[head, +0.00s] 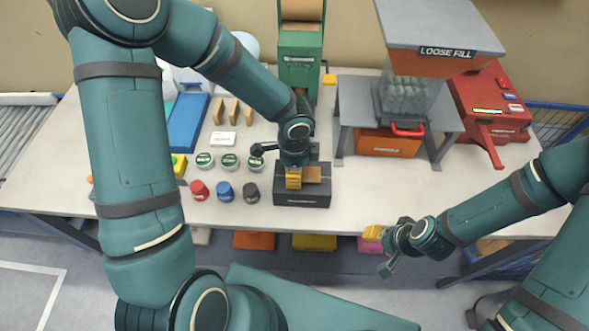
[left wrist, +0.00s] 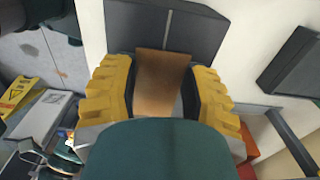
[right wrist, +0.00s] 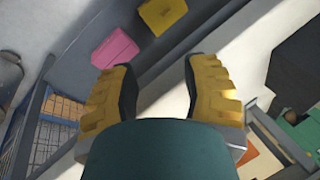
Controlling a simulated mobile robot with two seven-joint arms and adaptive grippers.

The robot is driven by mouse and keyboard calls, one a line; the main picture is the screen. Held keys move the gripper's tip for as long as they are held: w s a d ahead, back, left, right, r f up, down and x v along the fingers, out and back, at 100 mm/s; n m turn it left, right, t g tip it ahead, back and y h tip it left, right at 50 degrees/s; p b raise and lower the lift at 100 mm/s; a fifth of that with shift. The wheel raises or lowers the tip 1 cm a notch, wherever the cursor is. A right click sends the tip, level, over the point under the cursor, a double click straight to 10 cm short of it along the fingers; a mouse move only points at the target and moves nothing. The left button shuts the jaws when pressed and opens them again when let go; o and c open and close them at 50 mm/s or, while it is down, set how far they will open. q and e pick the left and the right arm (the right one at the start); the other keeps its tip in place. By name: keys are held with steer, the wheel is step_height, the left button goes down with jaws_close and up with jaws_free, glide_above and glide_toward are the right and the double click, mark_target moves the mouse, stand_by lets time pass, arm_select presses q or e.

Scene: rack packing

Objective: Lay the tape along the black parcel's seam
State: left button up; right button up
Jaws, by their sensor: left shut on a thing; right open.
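The black parcel (head: 302,197) stands on the table near its front edge; it also shows in the left wrist view (left wrist: 190,35), with a pale seam line running along its top. My left gripper (head: 293,182) is over the parcel, pointing down, and is shut on a flat brown piece of tape (left wrist: 160,85). The tape also shows beside the fingers in the head view (head: 313,174). It lies in line with the seam; I cannot tell whether it touches the parcel. My right gripper (head: 373,240) is open and empty, in front of the table edge.
Round tins (head: 228,161) and red, blue and dark pots (head: 225,191) stand left of the parcel. A green dispenser (head: 299,62) stands behind it. The grey stand (head: 352,100) with the loose-fill hopper (head: 440,45) is at right. Table front right is clear.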

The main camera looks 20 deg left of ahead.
arm_select(q)
steer(key=shift+s+f+b, duration=0.1)
steer(key=shift+f+b, duration=0.35)
steer(key=o, duration=0.7)
steer(key=shift+o, duration=0.2)
steer(key=shift+r, duration=0.1)
